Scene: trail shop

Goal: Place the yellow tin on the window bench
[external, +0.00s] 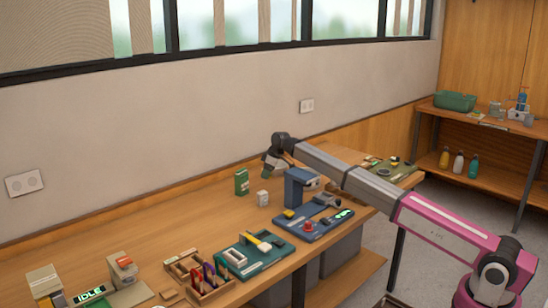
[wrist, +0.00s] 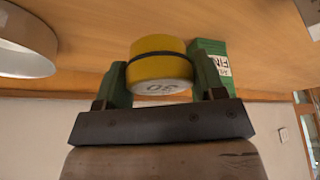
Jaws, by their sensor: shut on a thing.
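My gripper (wrist: 161,80) is shut on the yellow tin (wrist: 160,62), which has a dark band and a pale end marked with figures. The tin sits between the two green fingers. In the external view my gripper (external: 271,166) hangs over the long wooden bench (external: 190,225) under the windows, near the wall. I cannot make out the tin there. The bench top also shows in the wrist view (wrist: 95,20), where the picture looks upside down. I cannot tell the exact gap between tin and bench.
A green box (external: 241,182) and a small whitish container (external: 262,198) stand near my gripper. A blue machine (external: 298,188), a green tray (external: 252,254) and a wooden organiser (external: 200,280) occupy the front. Bare wood lies left of the green box.

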